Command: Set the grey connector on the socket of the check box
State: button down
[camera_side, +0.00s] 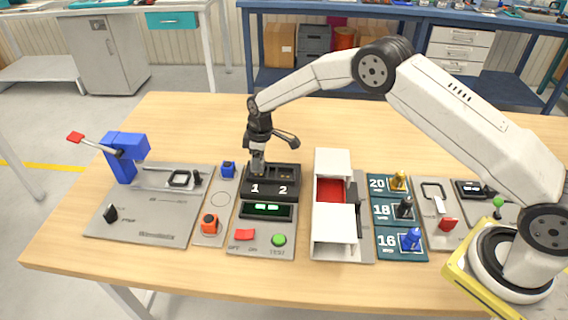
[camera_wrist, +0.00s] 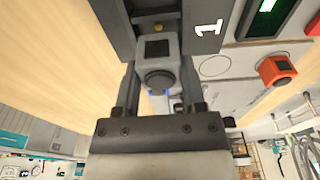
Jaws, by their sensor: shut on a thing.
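The check box (camera_side: 285,181) is a dark block marked 1 and 2 in the side view; its dark edge with the 1 also shows in the wrist view (camera_wrist: 208,48). My gripper (camera_side: 258,166) is low over the socket side behind the 1. In the wrist view my gripper (camera_wrist: 160,80) is shut on the grey connector (camera_wrist: 153,68), a light grey block with a dark square and a dark round end. The connector lies at the dark block around socket 1, with a small yellow spot just beyond it. Whether it is fully seated I cannot tell.
The panel in front has a lit green display (camera_side: 267,210), a red switch (camera_side: 244,234) and a green button (camera_side: 278,240). Blue (camera_side: 228,169) and orange (camera_side: 210,224) connectors stand to the left. A white box with red inside (camera_side: 330,190) stands close on the right.

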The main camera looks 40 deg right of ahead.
jog(key=shift+f, duration=0.2)
dwell(0.3)
jog(key=shift+f, duration=0.85)
jog(key=shift+c, duration=0.5)
grip_release()
jog(key=shift+r, duration=4)
